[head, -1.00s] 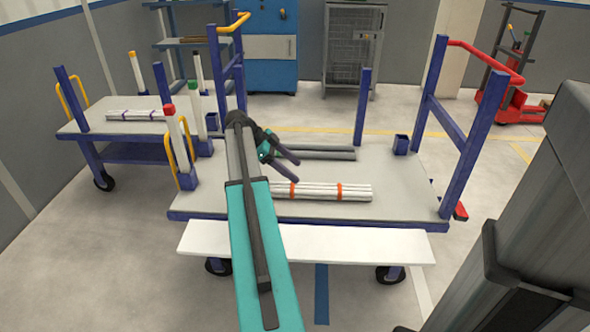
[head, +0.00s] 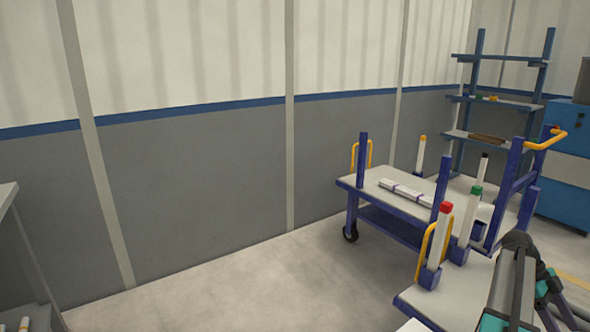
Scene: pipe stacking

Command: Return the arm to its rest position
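My arm shows at the bottom right corner of the head view, a teal and grey link reaching up from the bottom edge. My gripper (head: 568,305) is just right of the link's end. Its dark fingers look spread apart, with nothing seen between them. It is over or beside the near cart, whose grey top (head: 462,290) shows only at its left corner; the rest is out of view or behind my arm.
White posts with red (head: 440,232) and green caps (head: 470,222) stand at the near cart's edge. A second cart (head: 450,205) carries a white pipe bundle (head: 406,193). Blue shelving (head: 497,103) stands behind.

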